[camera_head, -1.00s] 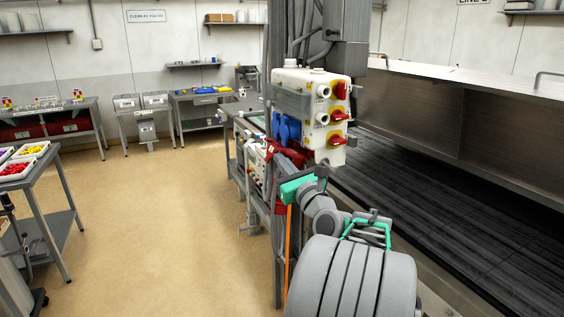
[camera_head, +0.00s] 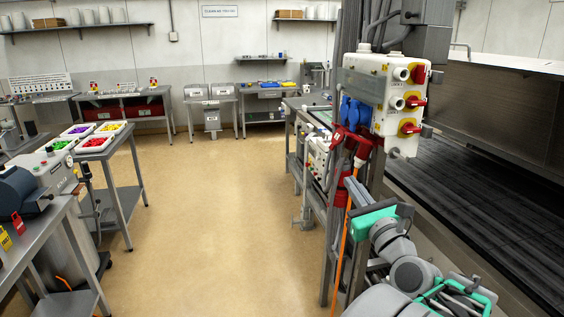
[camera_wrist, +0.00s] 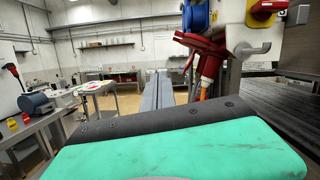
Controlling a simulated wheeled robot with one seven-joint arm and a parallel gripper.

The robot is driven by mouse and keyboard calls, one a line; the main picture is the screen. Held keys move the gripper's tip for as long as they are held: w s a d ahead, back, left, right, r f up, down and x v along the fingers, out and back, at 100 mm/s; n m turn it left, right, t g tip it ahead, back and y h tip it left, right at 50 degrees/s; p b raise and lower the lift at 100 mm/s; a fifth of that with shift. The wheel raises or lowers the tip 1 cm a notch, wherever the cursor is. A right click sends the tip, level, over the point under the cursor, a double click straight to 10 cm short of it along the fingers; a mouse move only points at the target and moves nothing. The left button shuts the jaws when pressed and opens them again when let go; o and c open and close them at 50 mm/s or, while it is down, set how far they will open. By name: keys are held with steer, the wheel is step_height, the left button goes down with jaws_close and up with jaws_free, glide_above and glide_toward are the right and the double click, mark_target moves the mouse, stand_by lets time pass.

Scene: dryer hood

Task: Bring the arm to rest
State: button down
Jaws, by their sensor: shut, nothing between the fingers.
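My gripper shows in the head view as a green and dark grey hand (camera_head: 372,220) at the end of my grey arm, at lower right. It is below the white switch box and appears apart from it. In the wrist view its two grey fingers (camera_wrist: 157,88) lie side by side, closed, with nothing held. They point out over open floor. My arm's elbow fills the bottom right of that view.
The white switch box (camera_head: 385,95) with red knobs hangs on a post, red plugs (camera_head: 345,142) and an orange cable below it. A dark conveyor bed (camera_head: 470,200) runs along the right. Tables with colored trays (camera_head: 95,142) stand left. The middle floor is clear.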

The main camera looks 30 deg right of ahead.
steer(key=w+a+f+n+g+y, duration=0.3)
steer(key=a+f+n+g+y, duration=0.15)
steer(key=a+f+n, duration=0.55)
steer(key=w+a+f+n+g+y, duration=0.35)
steer(key=a+f+n+g, duration=0.2)
steer(key=a+n, duration=0.7)
steer(key=s+a+f+n+g+h, duration=0.1)
steer(key=s+a+f+n+g, duration=0.2)
steer(key=s+n, duration=0.3)
steer(key=s+a+f+n+g+h, duration=0.2)
steer(key=s+a+f+n, duration=0.1)
steer(key=s+n, duration=0.4)
steer(key=shift+s+a+n+g, duration=0.15)
steer(key=shift+a+n+g, duration=0.25)
steer(key=shift+a+n, duration=0.4)
